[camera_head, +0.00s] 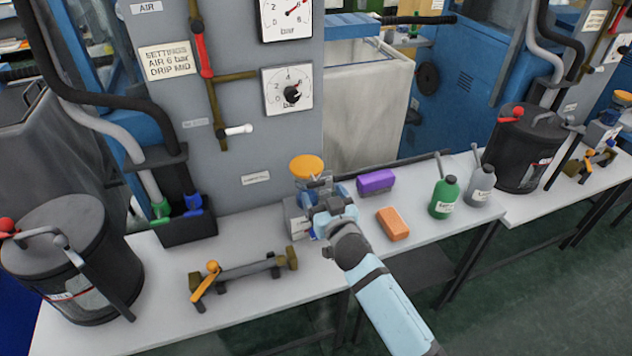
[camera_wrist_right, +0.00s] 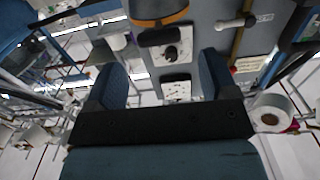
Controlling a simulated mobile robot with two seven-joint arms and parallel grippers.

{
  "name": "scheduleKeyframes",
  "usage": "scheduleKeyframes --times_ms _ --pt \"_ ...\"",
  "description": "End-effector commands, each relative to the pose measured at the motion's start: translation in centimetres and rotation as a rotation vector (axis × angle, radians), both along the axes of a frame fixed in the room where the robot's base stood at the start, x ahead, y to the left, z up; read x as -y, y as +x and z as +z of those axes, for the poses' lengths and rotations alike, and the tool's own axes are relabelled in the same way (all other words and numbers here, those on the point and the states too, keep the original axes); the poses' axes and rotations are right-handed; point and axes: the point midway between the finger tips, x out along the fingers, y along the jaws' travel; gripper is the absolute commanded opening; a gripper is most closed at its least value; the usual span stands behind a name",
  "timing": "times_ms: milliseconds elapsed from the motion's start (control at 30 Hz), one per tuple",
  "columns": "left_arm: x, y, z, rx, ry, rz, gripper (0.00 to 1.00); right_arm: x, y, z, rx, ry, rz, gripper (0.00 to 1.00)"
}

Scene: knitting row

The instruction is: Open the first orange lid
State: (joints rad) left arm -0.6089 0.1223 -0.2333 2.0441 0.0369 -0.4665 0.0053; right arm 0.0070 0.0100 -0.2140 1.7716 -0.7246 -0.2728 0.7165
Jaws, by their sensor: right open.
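The nearest orange lid (camera_head: 306,166) is a round disc on top of a small grey and blue unit (camera_head: 299,217) at the back of the bench. It looks closed and lies about level. My right gripper (camera_head: 320,187) is just in front of and below the lid, partly hiding the unit. In the wrist view my right gripper (camera_wrist_right: 159,54) has its two blue fingers wide apart with nothing between them. An orange and dark rim (camera_wrist_right: 164,21) shows beyond the fingers, probably the lid. A second orange lid (camera_head: 622,98) is at the far right. My left gripper is not in view.
The white bench (camera_head: 255,316) carries a purple block (camera_head: 376,182), an orange block (camera_head: 393,224), green (camera_head: 444,197) and grey (camera_head: 480,186) bottles, a black bin (camera_head: 73,259) and a bar with an orange lever (camera_head: 205,283). A grey panel with gauges (camera_head: 287,90) stands behind.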

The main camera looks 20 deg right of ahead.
Motion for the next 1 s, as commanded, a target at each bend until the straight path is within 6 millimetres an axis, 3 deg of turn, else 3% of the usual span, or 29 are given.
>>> scheduleKeyframes --times_ms 100,300,700,767,1000 --pt "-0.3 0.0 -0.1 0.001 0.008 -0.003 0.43 -0.1 2.5 0.1 0.001 -0.001 0.000 0.79" --pt "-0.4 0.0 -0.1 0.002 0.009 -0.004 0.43 -0.1 4.9 0.0 0.000 -0.001 0.000 0.79" --pt "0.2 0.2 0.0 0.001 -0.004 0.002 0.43 -0.2 5.7 -0.1 -0.001 0.001 0.000 0.79" --pt "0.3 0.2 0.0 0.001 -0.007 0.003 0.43 -0.2 5.7 -0.1 -0.001 0.001 0.000 0.67" --pt "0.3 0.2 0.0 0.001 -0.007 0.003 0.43 -0.2 5.7 -0.1 -0.001 0.001 0.000 0.12"
